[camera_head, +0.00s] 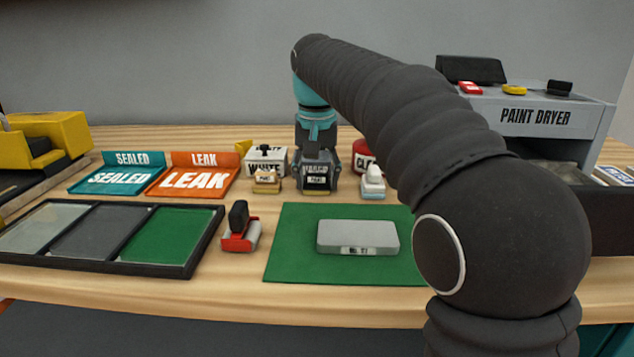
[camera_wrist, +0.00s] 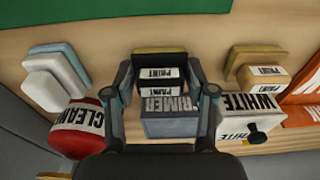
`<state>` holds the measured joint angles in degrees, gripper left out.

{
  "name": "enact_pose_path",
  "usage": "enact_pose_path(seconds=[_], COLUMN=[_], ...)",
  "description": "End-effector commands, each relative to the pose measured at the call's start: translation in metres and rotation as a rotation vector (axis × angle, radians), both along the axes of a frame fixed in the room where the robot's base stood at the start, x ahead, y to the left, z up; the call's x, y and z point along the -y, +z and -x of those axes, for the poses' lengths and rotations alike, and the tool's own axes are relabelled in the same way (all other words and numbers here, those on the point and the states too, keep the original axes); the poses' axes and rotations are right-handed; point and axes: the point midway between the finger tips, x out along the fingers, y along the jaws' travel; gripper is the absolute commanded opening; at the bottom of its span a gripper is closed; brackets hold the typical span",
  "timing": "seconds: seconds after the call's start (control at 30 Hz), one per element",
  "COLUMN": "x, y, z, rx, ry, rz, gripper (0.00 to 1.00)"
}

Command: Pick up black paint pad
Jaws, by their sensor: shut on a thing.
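The black paint pad (camera_wrist: 160,82) has white PAINT labels and a dark yellowish base edge in the wrist view. My gripper (camera_wrist: 159,71) is shut on it, one finger on each side. In the head view my gripper (camera_head: 318,177) points down at the back of the table, and the pad (camera_head: 316,184) shows between its fingers. Whether the pad still touches the table I cannot tell. A grey PRIMER box (camera_wrist: 168,117) stands right behind the pad.
A tan pad (camera_head: 266,183) and a white-blue pad (camera_head: 373,184) flank my gripper. The WHITE box (camera_wrist: 246,117) and red CLEAN container (camera_wrist: 78,128) stand close by. A green mat (camera_head: 285,255) with a grey block (camera_head: 357,236) lies in front. The paint dryer (camera_head: 540,115) is right.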

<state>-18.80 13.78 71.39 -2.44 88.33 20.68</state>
Motion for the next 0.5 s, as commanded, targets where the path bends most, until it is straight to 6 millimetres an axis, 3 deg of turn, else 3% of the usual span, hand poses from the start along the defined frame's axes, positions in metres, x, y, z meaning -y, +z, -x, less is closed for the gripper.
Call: enact_pose_path(seconds=[0.27, 0.5], x=[0.000, 0.000], y=[0.008, 0.043], z=[0.000, -0.001], rx=[0.001, 0.002], ry=[0.000, 0.000], rz=[0.000, -0.001], gripper=[0.29, 0.29])
